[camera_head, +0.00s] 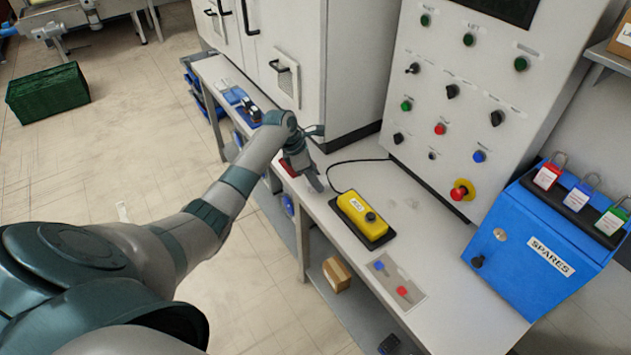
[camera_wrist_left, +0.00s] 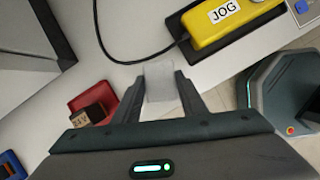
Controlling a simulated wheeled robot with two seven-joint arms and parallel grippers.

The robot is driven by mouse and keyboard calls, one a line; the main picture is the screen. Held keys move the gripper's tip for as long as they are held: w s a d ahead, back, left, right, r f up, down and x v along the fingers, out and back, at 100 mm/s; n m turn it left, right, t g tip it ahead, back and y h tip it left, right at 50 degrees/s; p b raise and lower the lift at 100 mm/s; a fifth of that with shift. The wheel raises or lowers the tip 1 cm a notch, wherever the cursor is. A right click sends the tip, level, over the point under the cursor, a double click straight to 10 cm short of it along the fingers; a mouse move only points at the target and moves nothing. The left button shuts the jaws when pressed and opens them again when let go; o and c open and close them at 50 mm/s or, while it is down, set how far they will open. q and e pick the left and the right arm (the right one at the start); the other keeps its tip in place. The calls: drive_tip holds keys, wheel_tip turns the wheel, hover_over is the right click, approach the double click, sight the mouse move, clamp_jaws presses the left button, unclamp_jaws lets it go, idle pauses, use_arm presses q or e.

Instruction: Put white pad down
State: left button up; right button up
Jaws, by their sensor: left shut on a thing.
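My left gripper (camera_head: 317,186) is over the white bench, near its left edge, left of the yellow JOG pendant (camera_head: 362,215). In the left wrist view, its two fingers (camera_wrist_left: 160,92) are shut on the white pad (camera_wrist_left: 160,78), a small pale block between the fingertips. I cannot tell whether the pad touches the bench top. In the head view I cannot make the pad out apart from the fingers. My right gripper is in neither view.
A red tray (camera_wrist_left: 92,102) with a small labelled block lies beside the gripper. The pendant's black cable (camera_wrist_left: 143,58) curves close to the fingertips. A grey card (camera_head: 392,280) with blue and red pieces lies nearer me. A blue SPARES box (camera_head: 545,240) stands at right.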

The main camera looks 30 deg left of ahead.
use_arm(q)
drive_tip(key=shift+f, duration=0.95)
drive_tip(key=shift+f, duration=0.1)
drive_tip(key=o, duration=1.1)
drive_tip(key=v, duration=1.2)
drive_tip(key=shift+b, duration=0.3)
